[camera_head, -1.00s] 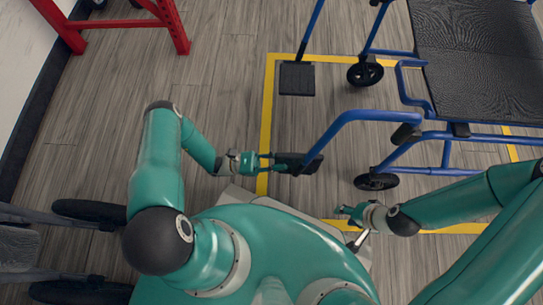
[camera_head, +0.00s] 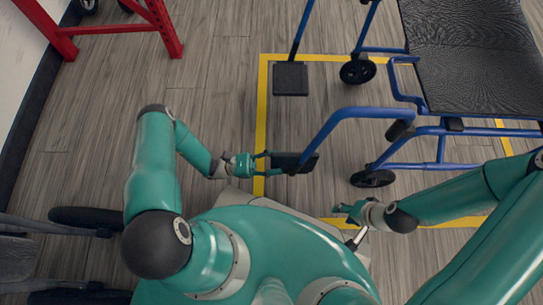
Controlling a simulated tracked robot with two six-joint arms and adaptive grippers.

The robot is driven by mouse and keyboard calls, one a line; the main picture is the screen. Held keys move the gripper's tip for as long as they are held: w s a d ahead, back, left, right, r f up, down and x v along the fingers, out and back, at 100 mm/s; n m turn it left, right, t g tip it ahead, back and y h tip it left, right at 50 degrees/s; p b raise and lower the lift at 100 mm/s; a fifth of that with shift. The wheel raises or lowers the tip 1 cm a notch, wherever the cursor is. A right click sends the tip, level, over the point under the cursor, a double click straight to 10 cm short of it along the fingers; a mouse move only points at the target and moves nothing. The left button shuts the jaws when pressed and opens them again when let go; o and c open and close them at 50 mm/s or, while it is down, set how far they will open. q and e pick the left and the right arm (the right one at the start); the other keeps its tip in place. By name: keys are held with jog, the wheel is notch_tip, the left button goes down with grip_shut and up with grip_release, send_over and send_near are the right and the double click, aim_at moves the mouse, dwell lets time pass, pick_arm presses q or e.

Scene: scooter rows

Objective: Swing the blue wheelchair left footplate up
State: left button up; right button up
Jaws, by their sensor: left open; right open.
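The blue wheelchair (camera_head: 352,113) stands at the right, its front facing left. Its left footplate (camera_head: 299,163) is the nearer dark plate, at the lower end of a bent blue tube. It looks tilted; the angle is hard to judge from above. My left gripper (camera_head: 270,162) is open at the plate's left edge, one finger on the far side and one on the near side. I cannot tell whether they touch it. The other footplate (camera_head: 290,78) lies flat farther back. My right gripper (camera_head: 346,213) is open and empty, below the near front caster (camera_head: 372,178).
Yellow floor tape (camera_head: 262,115) marks a bay around the wheelchair. A red metal frame (camera_head: 160,28) stands at the upper left. Another wheelchair's dark wheel (camera_head: 82,218) shows at the lower left. The floor between the two footplates is clear.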

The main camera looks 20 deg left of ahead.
pick_arm(q)
notch_tip(320, 180, up, 10)
jog(key=shift+f, duration=0.1)
dwell(0.4)
